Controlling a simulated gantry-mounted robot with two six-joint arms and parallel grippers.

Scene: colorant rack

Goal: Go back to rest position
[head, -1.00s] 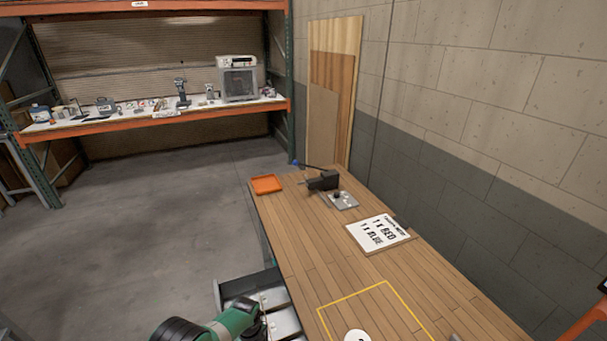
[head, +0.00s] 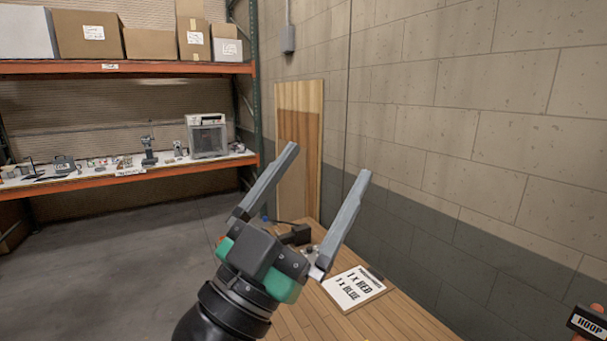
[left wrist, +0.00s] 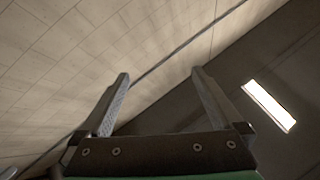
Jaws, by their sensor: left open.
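My left gripper (head: 324,164) is raised in the head view, in front of the workbench and the wall. Its two grey fingers are spread wide with nothing between them. In the left wrist view the same gripper (left wrist: 159,76) is open and empty, pointing at the wall and ceiling. It touches nothing.
Orange shelving (head: 130,67) with boxes stands at the back left. Grey floor (head: 110,250) is clear.

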